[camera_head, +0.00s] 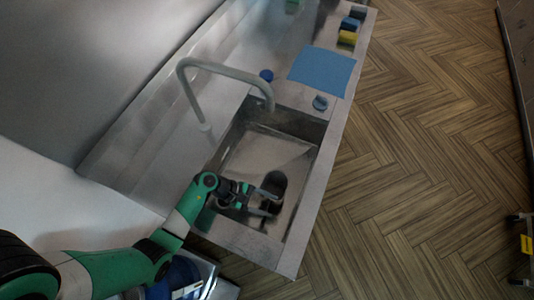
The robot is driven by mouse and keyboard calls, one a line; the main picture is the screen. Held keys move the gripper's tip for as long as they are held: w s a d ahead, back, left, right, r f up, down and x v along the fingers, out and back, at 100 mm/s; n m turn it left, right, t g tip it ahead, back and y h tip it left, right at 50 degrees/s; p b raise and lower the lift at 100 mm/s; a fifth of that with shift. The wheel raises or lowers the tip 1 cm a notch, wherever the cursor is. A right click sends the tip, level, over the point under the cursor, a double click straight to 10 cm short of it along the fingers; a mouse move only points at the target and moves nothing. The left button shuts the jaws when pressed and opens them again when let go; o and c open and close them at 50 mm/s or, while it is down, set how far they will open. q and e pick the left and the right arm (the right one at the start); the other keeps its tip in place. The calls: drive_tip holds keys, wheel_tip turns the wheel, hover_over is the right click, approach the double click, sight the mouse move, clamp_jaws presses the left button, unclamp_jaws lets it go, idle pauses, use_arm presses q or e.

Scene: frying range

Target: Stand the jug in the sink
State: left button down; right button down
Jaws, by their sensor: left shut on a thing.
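The sink (238,173) is a rectangular steel basin set in the counter. My left gripper (273,205) reaches over its near part from the lower left. Its jaws are shut on a dark, rounded thing (273,183), which seems to be the jug. This thing is inside the sink's outline; its handle and base cannot be made out. I cannot tell whether it touches the sink floor. My right gripper is not in view.
A curved faucet (222,69) arches over the sink's far left side. Beyond the sink lie a blue mat (322,71), a small blue round thing (320,103), another blue item (266,75) and a yellow block (347,37). Open wooden floor (430,150) lies to the right.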

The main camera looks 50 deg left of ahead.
use_arm(q)
wheel_tip(320, 180, down, 4)
drive_tip(key=shift+f+b, duration=0.2)
drive_tip(key=shift+b, duration=0.65)
drive_tip(key=shift+f, duration=0.2)
drive_tip(key=shift+c, duration=0.7)
unclamp_jaws()
drive_tip(key=shift+r, duration=0.1)
